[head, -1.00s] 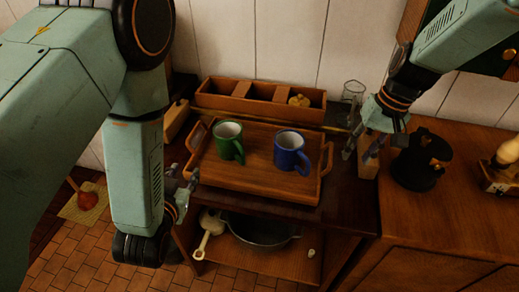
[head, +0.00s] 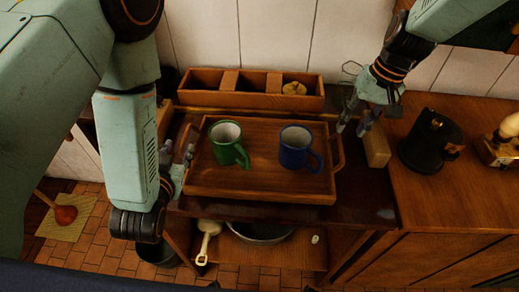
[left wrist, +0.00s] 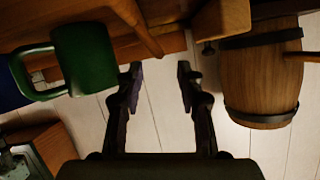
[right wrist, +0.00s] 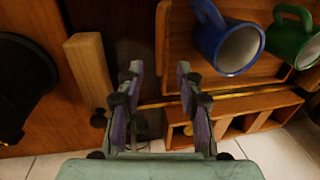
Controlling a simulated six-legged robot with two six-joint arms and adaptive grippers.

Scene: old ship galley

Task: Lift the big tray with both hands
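The big wooden tray (head: 262,190) lies on the dark cabinet top, with a raised handle at each short end. A green mug (head: 228,148) and a blue mug (head: 298,150) stand upright in it. My left gripper (head: 184,162) is open and empty at the tray's left end; its wrist view (left wrist: 158,75) shows its fingers apart with the green mug (left wrist: 85,58) to the left. My right gripper (head: 350,122) is open beside the right handle. In the right wrist view (right wrist: 160,72), the tray's end (right wrist: 163,40) lies just beyond the finger gap. Neither gripper visibly touches the tray.
A wooden divided box (head: 250,100) stands behind the tray. A wooden block (head: 376,146) and a black pot (head: 428,142) stand right of it. A lower shelf holds a pan (head: 262,231) and a pale ladle (head: 206,238). A barrel (left wrist: 262,75) shows in the left wrist view.

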